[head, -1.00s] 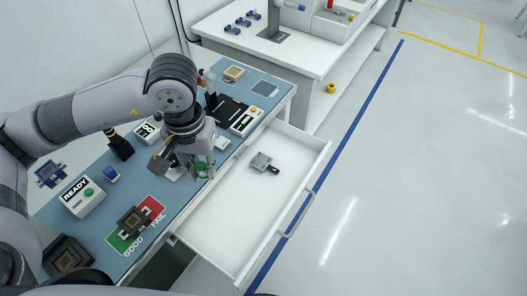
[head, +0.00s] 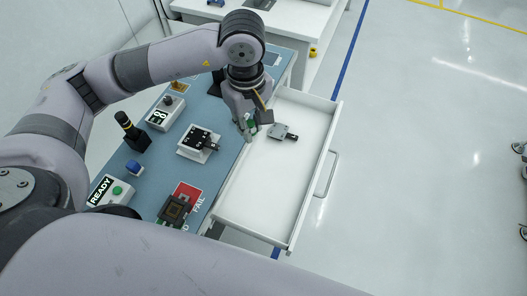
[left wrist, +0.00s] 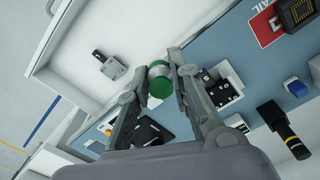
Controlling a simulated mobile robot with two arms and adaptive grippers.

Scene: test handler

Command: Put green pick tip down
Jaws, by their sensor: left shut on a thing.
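My left gripper (head: 252,128) is shut on the green pick tip (left wrist: 159,84), a short green cylinder with a pale grey band. In the left wrist view the tip sits between the two fingertips (left wrist: 162,78). In the head view a bit of green shows at the fingers, by the boundary between the blue bench top and the open white drawer (head: 275,190). A grey block with a dark end piece (head: 280,132) lies in the drawer, right of the gripper; it also shows in the left wrist view (left wrist: 110,65). My right gripper is not in view.
On the blue bench stand a white fixture with a black top (head: 198,143), a display box (head: 165,112), a READY box (head: 110,192), a black-and-yellow post (head: 131,132) and a blue button (head: 134,167). The drawer's near part is bare.

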